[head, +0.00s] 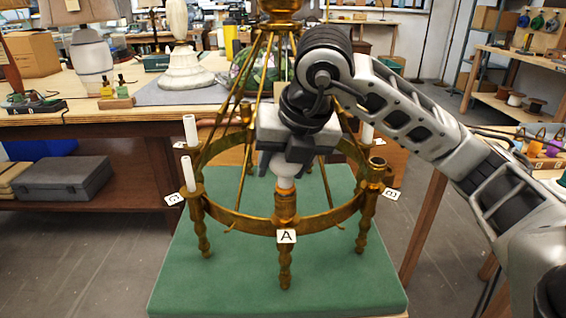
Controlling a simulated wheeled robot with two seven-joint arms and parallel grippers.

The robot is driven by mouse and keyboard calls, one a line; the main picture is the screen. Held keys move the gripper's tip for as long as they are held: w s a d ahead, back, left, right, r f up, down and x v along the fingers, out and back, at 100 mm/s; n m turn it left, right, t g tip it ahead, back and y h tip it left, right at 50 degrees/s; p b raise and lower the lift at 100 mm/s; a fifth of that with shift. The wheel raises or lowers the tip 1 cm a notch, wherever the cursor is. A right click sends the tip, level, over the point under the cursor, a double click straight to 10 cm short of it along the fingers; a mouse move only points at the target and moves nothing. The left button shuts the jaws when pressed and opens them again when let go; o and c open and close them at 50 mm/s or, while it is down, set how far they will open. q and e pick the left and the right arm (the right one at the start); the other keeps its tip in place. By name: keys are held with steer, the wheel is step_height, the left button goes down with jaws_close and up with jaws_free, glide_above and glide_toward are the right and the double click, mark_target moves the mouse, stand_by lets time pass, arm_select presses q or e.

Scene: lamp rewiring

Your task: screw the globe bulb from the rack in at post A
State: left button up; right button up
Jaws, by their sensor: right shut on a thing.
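My right gripper (289,158) comes in from the right and points down over post A (285,207) at the front of the brass chandelier frame (240,221). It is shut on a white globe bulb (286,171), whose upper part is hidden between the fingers. The bulb's lower end is at the top of post A. I cannot tell how far it sits in the socket. The label A (286,236) hangs below the post. My left gripper is not in view. I cannot make out the rack.
The frame stands on a green mat (200,285). An open brass cup (376,164) is on the right by label B (391,194). A workbench (60,117) with lamps is behind.

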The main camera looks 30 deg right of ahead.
steer(key=m+h, duration=0.1)
steer(key=m, duration=0.2)
steer(key=shift+r+p, duration=0.15)
steer(key=shift+p, duration=0.15)
steer(key=m+p, duration=0.1)
steer(key=m+h+p, duration=0.1)
steer(key=m+p, duration=0.1)
steer(key=shift+s+d+r+g+h, duration=0.1)
steer(key=shift+d+r+g+h, duration=0.2)
steer(key=shift+r+g, duration=0.1)
steer(key=shift+f+m+p, duration=0.2)
steer(key=shift+m+p, duration=0.3)
steer(key=shift+p, duration=0.1)
steer(key=shift+f, duration=0.3)
